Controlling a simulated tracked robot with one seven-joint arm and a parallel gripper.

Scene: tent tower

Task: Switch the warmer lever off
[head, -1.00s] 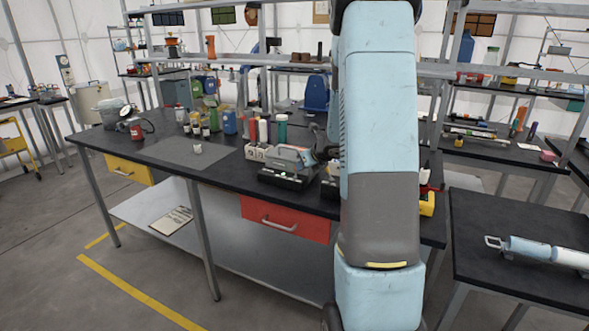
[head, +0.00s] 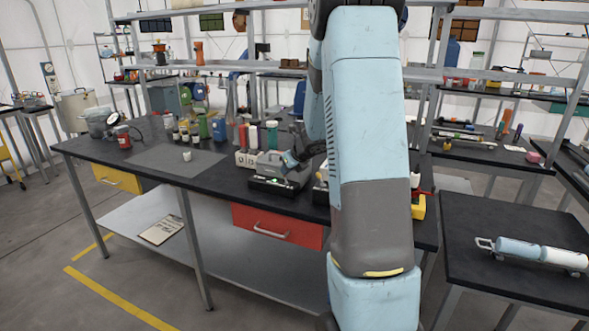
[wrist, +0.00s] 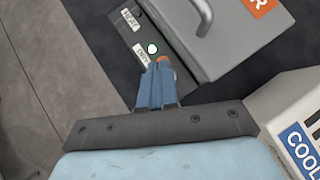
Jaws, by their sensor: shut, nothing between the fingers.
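The warmer (head: 268,183) is a grey-lidded unit on a black base on the long dark bench. In the wrist view its grey body with a metal handle (wrist: 203,14) and its black strip with white labels show close up. A lit green indicator (wrist: 152,48) sits on the strip. A small orange-tipped part (wrist: 162,60), perhaps the lever's end, shows just beyond my fingertips; most of it is hidden. My gripper (wrist: 157,68) is shut and empty, with its blue fingers right at the strip beside the lower label. Contact cannot be told.
A white box with a blue COOL label (wrist: 298,145) stands close at the right in the wrist view. Several coloured bottles (head: 255,136) stand behind the warmer. A red drawer (head: 277,225) is below. A grey mat (head: 165,162) lies left.

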